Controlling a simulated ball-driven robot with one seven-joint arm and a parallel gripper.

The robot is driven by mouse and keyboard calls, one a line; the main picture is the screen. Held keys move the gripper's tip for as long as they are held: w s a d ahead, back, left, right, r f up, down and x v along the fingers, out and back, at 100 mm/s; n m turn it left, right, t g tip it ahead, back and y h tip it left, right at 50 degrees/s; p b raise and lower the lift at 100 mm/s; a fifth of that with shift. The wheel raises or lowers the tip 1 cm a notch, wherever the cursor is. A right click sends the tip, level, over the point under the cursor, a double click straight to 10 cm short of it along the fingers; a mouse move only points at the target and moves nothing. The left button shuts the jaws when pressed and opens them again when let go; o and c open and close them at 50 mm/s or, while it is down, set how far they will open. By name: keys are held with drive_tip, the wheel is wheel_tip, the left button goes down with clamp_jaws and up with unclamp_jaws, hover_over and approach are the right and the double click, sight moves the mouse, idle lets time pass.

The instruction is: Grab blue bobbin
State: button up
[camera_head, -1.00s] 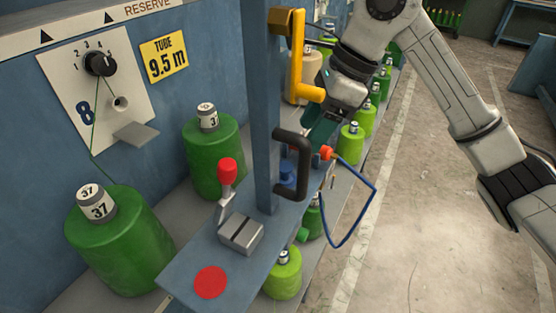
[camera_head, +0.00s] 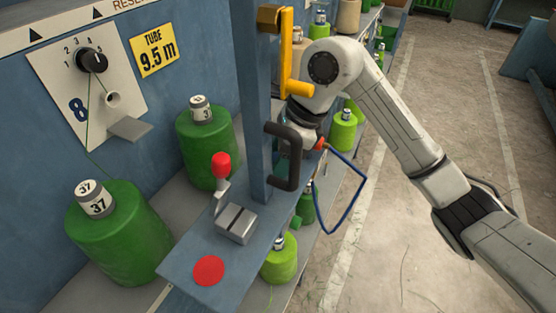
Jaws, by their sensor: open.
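I cannot clearly make out the blue bobbin now. A small blue shape showed behind the handle a second ago, and my gripper now covers that area. I cannot tell whether the fingers are around it or touching it.
A blue shelf carries a red-knobbed lever (camera_head: 221,168), a grey block (camera_head: 236,223) and a red disc (camera_head: 208,271). A yellow crank (camera_head: 287,65) and a blue hose (camera_head: 345,200) are close to my wrist. Green spools (camera_head: 118,235) line the left. The floor at right is open.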

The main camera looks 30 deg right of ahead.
drive_tip(key=c, duration=1.1)
drive_tip(key=shift+r, duration=0.1)
